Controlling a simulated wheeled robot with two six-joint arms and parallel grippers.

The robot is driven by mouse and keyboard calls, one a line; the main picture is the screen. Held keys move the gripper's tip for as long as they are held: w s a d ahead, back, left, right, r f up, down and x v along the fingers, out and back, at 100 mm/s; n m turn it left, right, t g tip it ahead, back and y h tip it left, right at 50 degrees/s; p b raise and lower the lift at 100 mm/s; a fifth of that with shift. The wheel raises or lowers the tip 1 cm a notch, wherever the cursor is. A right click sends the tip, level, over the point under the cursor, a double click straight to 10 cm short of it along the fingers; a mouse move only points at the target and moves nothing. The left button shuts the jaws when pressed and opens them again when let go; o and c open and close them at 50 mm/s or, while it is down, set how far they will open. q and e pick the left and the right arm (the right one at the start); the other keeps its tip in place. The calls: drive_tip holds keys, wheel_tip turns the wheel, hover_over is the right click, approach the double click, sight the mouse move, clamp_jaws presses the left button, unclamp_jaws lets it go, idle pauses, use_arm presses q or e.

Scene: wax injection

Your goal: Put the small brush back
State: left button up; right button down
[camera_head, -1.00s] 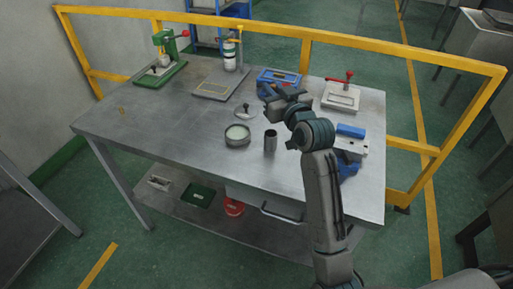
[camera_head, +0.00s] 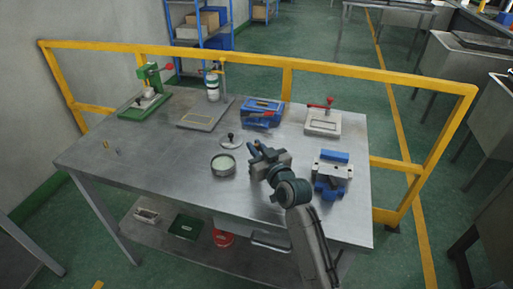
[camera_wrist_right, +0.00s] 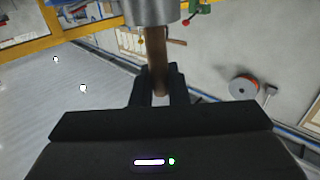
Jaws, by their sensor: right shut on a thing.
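My right gripper (camera_head: 262,150) is over the middle of the table, just right of the round dish. In the right wrist view its dark fingers (camera_wrist_right: 158,88) are shut on a brown wooden handle (camera_wrist_right: 156,50), which I take to be the small brush. A grey metal cylinder (camera_wrist_right: 150,12) shows at the far end of the handle, cut off by the top edge. I cannot tell whether it is part of the brush or the metal cup. The cup is not clearly visible in the head view, where my gripper may hide it. My left gripper is not in view.
The steel table (camera_head: 150,180) holds a round dish (camera_head: 223,164), a small black-knobbed stand (camera_head: 231,141), a blue box (camera_head: 262,112), a red-handled clamp (camera_head: 323,120) and a blue-grey vise (camera_head: 332,172). A green press (camera_head: 146,95) stands back left. The left front is mostly clear.

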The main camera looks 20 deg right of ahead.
drive_tip(key=shift+f, duration=0.2)
drive_tip(key=c, duration=1.4)
unclamp_jaws()
drive_tip(key=shift+r, duration=0.1)
drive_tip(key=shift+s+r, duration=0.1)
drive_tip(key=shift+r, duration=0.1)
drive_tip(key=s+d+b, duration=0.2)
drive_tip(key=s, duration=0.9)
drive_tip(key=shift+s, duration=0.35)
drive_tip(key=shift+d, duration=0.1)
